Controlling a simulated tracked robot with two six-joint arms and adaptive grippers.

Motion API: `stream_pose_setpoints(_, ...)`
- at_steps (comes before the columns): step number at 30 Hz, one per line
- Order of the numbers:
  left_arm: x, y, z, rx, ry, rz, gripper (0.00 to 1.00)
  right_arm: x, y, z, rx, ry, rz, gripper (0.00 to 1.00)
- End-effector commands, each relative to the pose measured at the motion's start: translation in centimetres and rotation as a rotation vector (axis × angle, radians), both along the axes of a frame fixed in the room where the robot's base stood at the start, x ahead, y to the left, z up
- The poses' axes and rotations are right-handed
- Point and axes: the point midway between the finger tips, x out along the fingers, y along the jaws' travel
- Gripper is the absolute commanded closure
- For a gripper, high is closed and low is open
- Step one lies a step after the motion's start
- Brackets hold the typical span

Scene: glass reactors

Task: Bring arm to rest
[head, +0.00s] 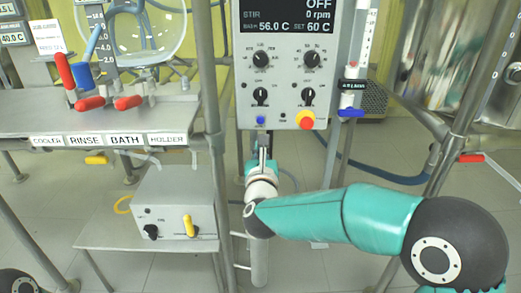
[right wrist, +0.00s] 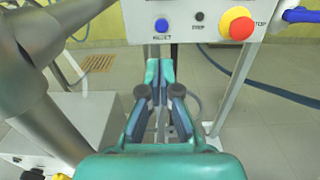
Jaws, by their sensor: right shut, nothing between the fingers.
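My right arm, teal and black, reaches in from the right in the head view. Its gripper (head: 262,158) is just below the control panel (head: 290,75), in front of the panel's stand. In the right wrist view the gripper's teal fingertips (right wrist: 159,70) are together with nothing between them. They point toward the space under the panel, whose lower edge (right wrist: 190,30) is above them. I cannot tell whether they touch the stand. My left gripper is not in view.
A red emergency knob (head: 305,119) and a blue button (head: 260,119) are on the panel, near the gripper. Metal frame posts (head: 208,90) stand to the left. A grey box (head: 176,200) sits on a low shelf. A blue hose (head: 400,178) runs behind. Floor is open below.

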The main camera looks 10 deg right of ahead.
Motion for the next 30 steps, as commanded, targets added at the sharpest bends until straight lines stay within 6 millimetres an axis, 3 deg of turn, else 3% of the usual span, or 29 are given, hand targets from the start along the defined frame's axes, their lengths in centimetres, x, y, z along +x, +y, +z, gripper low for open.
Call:
stream_pose_setpoints(9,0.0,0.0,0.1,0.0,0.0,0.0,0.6,0.1,-0.3,0.0,0.0,0.002,-0.004,1.0)
stream_pose_setpoints(14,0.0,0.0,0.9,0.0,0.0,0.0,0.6,0.9,-3.3,-2.0,-0.008,0.046,-0.055,1.0)
stream_pose_setpoints(17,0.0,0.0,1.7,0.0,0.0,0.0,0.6,1.0,-6.1,-6.3,-0.031,0.134,-0.095,1.0)
stream_pose_setpoints(20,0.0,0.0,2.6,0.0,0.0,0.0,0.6,-0.1,-8.5,-12.7,-0.08,0.27,-0.095,1.0)
stream_pose_setpoints(23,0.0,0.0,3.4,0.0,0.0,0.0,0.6,-2.6,-9.6,-19.9,-0.218,0.46,-0.018,1.0)
stream_pose_setpoints(26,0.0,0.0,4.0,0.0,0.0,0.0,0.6,-6.5,-9.7,-26.6,-0.42,0.659,0.138,1.0)
stream_pose_setpoints(30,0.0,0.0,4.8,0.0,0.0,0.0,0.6,-14.0,-8.2,-34.4,-0.75,0.886,0.488,1.0)
